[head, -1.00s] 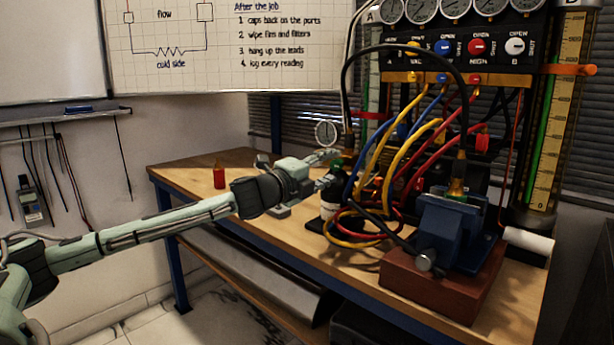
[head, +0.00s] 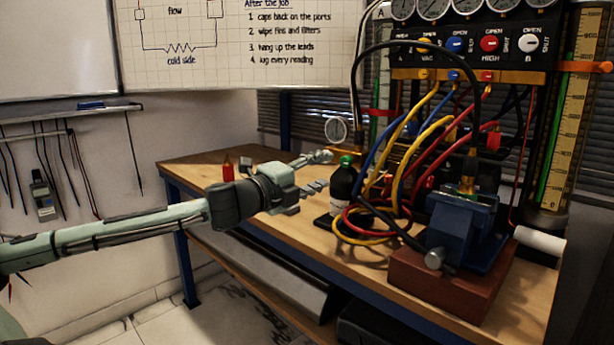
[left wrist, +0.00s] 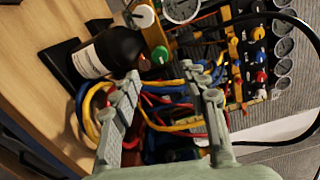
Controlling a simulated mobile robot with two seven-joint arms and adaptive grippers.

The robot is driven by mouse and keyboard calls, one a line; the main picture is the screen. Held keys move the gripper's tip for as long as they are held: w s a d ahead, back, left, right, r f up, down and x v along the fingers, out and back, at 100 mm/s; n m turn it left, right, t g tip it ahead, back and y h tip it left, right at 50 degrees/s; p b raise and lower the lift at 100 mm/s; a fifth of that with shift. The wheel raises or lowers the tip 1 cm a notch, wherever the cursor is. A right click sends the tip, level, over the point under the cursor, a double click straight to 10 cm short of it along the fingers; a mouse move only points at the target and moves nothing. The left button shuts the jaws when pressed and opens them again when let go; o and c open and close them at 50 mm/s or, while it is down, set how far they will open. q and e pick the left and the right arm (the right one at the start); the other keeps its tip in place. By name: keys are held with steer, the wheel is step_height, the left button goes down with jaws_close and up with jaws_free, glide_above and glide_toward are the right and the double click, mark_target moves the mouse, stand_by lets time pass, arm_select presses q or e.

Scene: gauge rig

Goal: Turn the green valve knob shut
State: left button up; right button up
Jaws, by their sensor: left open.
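My left gripper (head: 319,172) is open and empty, just left of the bottle and knob. In the left wrist view its fingers (left wrist: 171,84) are spread, with hoses behind them; the knob lies beyond the fingertips and is not between the pads. My right gripper is not in view.
Looped yellow, red and blue hoses (head: 372,222) crowd the bottle's right side. A blue vise (head: 462,235) on a red block stands front right. The gauge panel (head: 470,45) is behind. A small red bottle (head: 228,172) stands at the back left.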

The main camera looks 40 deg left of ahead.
arm_select(q)
steer(key=shift+s+a, duration=0.1)
steer(key=shift+s, duration=1.7)
steer(key=s+a+f+n+g+y, duration=0.35)
steer(key=a+f+n, duration=0.2)
steer(key=f, duration=0.65)
steer(key=s+a+f+n+g+y, duration=0.2)
steer(key=s+a+f+n, duration=0.2)
steer(key=a+f, duration=0.55)
steer(key=s+d+f+n+g, duration=0.2)
steer(key=s+d+f, duration=0.15)
steer(key=f, duration=0.65)
steer(key=s+d+f+n+g, duration=0.2)
steer(key=s+f+n, duration=0.15)
steer(key=f, duration=0.55)
steer(key=s+d+f+n+g+h, duration=0.1)
steer(key=s+d+f+g, duration=0.1)
steer(key=s+d+f, duration=0.2)
steer(key=s+d+f+n+g+h, duration=0.1)
steer(key=s+d+f, duration=0.2)
steer(key=d+f, duration=0.7)
steer(key=s+d+f+n+g+h, duration=0.1)
steer(key=s+d+f+g+h, duration=0.1)
steer(key=s+d+f, duration=0.2)
steer(key=d+f, duration=0.3)
steer(key=d, duration=0.5)
steer(key=shift+s+n+g, duration=0.3)
steer(key=shift+g, duration=0.05)
steer(key=shift+o, duration=0.5)
